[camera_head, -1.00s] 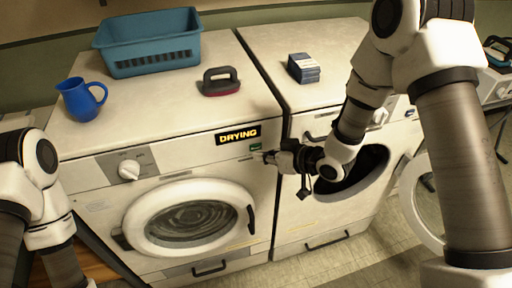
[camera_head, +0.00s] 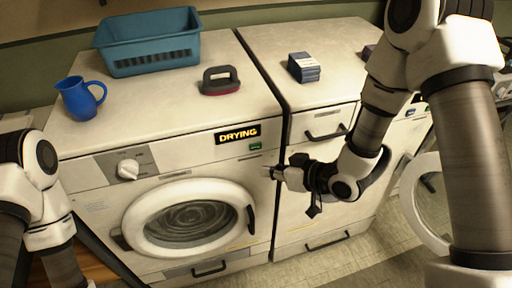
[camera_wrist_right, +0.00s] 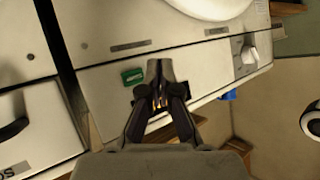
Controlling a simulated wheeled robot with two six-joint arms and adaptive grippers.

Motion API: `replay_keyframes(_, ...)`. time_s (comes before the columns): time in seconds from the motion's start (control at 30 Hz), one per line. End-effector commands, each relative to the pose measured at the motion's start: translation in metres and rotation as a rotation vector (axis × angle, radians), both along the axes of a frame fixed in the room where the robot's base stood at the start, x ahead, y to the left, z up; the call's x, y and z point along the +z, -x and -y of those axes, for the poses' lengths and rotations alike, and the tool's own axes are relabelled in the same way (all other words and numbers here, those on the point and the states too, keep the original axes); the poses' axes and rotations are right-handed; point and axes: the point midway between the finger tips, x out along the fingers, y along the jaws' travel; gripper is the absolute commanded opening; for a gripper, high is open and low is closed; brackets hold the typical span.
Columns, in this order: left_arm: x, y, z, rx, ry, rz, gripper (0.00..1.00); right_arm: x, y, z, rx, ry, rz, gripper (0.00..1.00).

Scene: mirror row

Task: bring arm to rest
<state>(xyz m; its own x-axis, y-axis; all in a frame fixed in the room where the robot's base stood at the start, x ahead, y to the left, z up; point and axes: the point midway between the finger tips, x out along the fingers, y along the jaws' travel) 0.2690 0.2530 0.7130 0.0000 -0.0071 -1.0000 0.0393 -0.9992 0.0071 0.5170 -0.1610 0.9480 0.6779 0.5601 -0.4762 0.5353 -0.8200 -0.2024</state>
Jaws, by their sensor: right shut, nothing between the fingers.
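My right gripper (camera_head: 272,172) is shut and empty in the head view, in front of the gap between the two machines. It is a little below and right of the green button (camera_head: 255,146) on the left machine (camera_head: 180,150). That machine's display (camera_head: 237,134) reads "DRYING" and its round door (camera_head: 190,217) is shut. In the right wrist view the gripper (camera_wrist_right: 158,68) points at the left machine's panel, with the green button (camera_wrist_right: 132,75) just left of the fingertips. My left arm shows at the left edge of the head view; its gripper is out of view.
A blue basket (camera_head: 150,50), a blue jug (camera_head: 78,98) and a dark brush-like tool (camera_head: 220,80) stand on the left machine. A stack of small boxes (camera_head: 304,67) sits on the right machine (camera_head: 300,215).

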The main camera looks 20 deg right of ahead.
Motion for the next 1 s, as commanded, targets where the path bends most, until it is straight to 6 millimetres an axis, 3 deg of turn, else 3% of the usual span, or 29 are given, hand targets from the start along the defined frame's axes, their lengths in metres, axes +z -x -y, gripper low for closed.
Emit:
replay_keyframes(0.7, 0.000, 0.000, 0.000, 0.000, 0.000, 0.000, 0.75, -0.006, 0.002, 0.000, 0.001, 0.001, -0.014, 0.00)
replay_keyframes(0.77, 0.000, 0.000, 0.000, 0.000, 0.000, 0.000, 0.75, -0.023, 0.010, -0.001, 0.004, 0.003, -0.050, 0.00)
replay_keyframes(0.87, 0.000, 0.000, 0.000, 0.000, 0.000, 0.000, 0.75, -0.073, 0.041, -0.004, 0.010, 0.018, -0.173, 0.00)
replay_keyframes(1.0, 0.000, 0.000, 0.000, 0.000, 0.000, 0.000, 0.75, -0.167, 0.114, 0.016, -0.105, 0.128, -0.471, 0.00)
